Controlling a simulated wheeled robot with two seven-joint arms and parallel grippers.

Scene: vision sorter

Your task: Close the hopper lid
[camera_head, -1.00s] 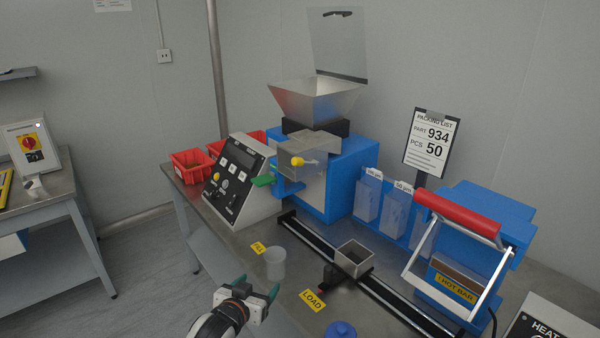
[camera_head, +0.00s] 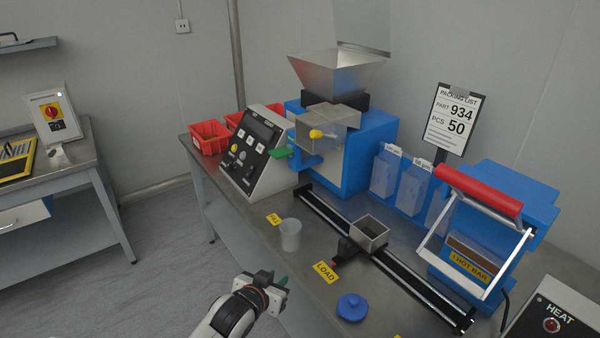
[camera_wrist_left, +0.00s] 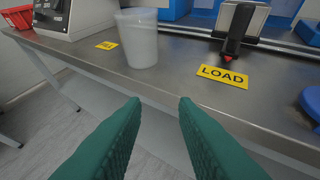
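The hopper (camera_head: 338,76) is a silver funnel on top of the blue machine (camera_head: 370,150). Its lid (camera_head: 362,24) is a clear, upright panel behind the funnel, swung open; its top is cut off by the picture edge. The funnel mouth is uncovered. My left gripper (camera_head: 282,287) is low in the head view, in front of the table's front edge and well below the hopper. In the left wrist view its two green fingers (camera_wrist_left: 160,105) are apart with nothing between them. My right gripper is in neither view.
A clear cup (camera_head: 290,235) stands near the table's front edge by a yellow label. A black rail with a small open box (camera_head: 368,234) crosses the table. A blue round lid (camera_head: 352,307) lies nearby. The red-handled press (camera_head: 490,225) stands right.

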